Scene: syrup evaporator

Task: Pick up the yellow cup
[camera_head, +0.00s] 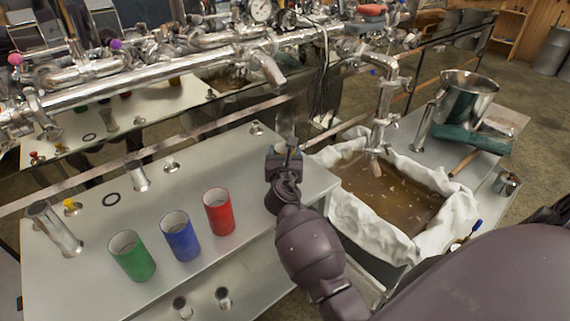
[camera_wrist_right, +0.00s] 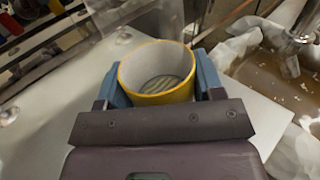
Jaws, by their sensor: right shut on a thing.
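The yellow cup (camera_wrist_right: 157,75) shows in the right wrist view, with a yellow rim and a pale inside, its open top facing the camera. My right gripper (camera_wrist_right: 160,85) is shut on it, one blue finger on each side. In the head view my right gripper (camera_head: 284,152) is near the right end of the metal table, and the cup is mostly hidden behind it. I cannot tell whether the cup touches the table. My left gripper is not in view.
A green cup (camera_head: 132,258), a blue cup (camera_head: 181,238) and a red cup (camera_head: 219,213) stand in a row on the metal table (camera_head: 90,285). A cloth-lined basin of brown liquid (camera_head: 385,195) is at right. Metal pipes (camera_head: 150,70) run behind the table.

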